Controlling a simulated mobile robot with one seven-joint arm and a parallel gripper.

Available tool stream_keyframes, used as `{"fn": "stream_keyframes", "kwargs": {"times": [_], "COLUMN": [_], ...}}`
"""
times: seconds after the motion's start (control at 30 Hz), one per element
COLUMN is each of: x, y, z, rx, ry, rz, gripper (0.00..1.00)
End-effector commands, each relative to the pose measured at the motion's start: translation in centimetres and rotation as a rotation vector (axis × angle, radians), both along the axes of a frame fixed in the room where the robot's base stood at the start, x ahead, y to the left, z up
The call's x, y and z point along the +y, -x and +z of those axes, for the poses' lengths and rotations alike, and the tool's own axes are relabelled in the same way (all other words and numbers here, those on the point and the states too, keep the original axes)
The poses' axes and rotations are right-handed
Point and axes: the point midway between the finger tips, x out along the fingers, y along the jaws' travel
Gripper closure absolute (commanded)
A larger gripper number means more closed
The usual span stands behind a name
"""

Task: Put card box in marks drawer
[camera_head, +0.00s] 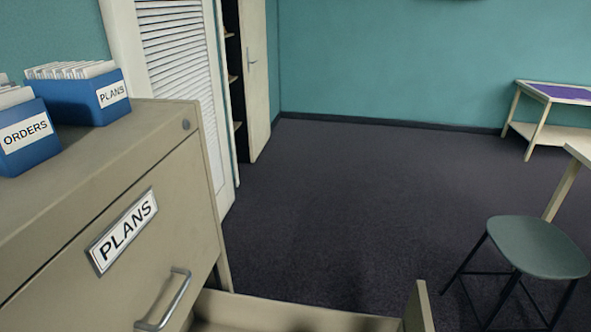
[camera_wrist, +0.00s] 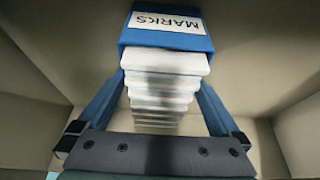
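The blue card box (camera_wrist: 165,43) shows in the wrist view with a white MARKS label, upside down in the picture, and a row of white cards behind it. My gripper (camera_wrist: 162,85) has a blue finger on each side of the box, seemingly touching its sides. The box's underside is hidden, so I cannot tell whether it rests on anything. Beige panels surround it. In the head view an open drawer (camera_head: 418,308) juts out at the bottom, under the shut PLANS drawer (camera_head: 155,245). Its own label is out of view. My gripper is not in the head view.
Two more blue card boxes, ORDERS (camera_head: 30,150) and PLANS (camera_head: 90,105), stand on the beige cabinet (camera_head: 125,128). A green chair (camera_head: 538,247) stands at the right. A table with a purple top (camera_head: 556,92) is at the far right. The dark carpet between is clear.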

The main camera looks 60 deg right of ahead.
Motion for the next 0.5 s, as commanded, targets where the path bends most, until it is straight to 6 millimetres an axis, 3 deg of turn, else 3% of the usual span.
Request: {"fn": "stream_keyframes", "kwargs": {"times": [0.23,0.5], "x": [0.4,2.2], "y": [0.1,0.8], "z": [1.4,6.2], "rx": [-0.001,-0.002], "ry": [0.001,0.001], "rz": [0.000,0.003], "gripper": [0.00,0.00]}}
